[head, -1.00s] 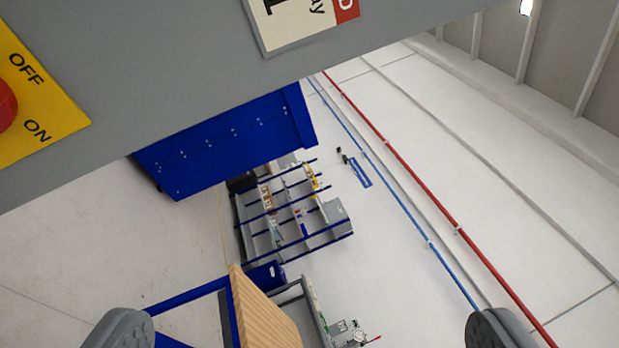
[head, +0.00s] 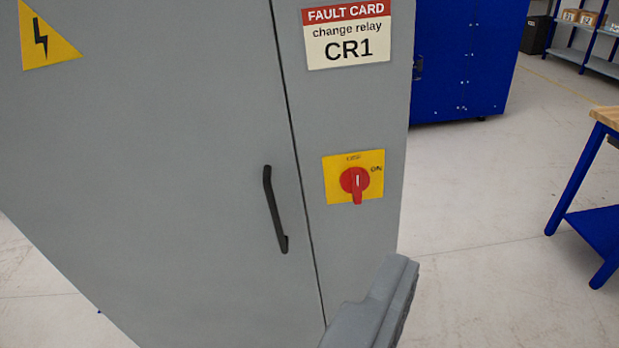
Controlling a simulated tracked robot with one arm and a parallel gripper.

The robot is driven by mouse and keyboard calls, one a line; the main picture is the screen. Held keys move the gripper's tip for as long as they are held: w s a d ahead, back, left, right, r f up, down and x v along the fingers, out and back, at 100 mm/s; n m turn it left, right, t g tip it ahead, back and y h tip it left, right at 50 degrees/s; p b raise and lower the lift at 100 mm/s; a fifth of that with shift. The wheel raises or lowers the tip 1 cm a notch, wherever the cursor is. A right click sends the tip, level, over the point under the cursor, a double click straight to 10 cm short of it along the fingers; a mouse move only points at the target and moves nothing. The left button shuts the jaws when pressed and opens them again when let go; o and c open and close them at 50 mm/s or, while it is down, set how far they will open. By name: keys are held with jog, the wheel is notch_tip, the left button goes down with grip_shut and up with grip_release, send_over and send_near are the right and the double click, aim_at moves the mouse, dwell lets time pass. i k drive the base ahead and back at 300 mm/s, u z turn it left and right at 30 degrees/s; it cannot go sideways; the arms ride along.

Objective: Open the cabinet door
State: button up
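The grey cabinet (head: 170,190) fills the left and middle of the view. Its door looks shut, with a thin dark seam along its right edge. A black bar handle (head: 275,210) is on the door just left of the seam. One grey part of my gripper (head: 375,308) shows at the bottom, in front of the cabinet's lower right, below and right of the handle. It appears apart from the handle. No second finger shows, so I cannot see the gap between the fingers.
A red rotary switch (head: 355,181) on a yellow plate and a fault card (head: 346,35) reading CR1 are right of the seam. A blue cabinet (head: 465,60) stands behind. A blue-legged workbench (head: 575,185) is at right. Open floor lies between.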

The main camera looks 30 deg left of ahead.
aim_at(148, 153)
jog(key=u, duration=1.7)
jog(key=k, duration=1.2)
jog(key=z, duration=0.6)
jog(key=i, duration=1)
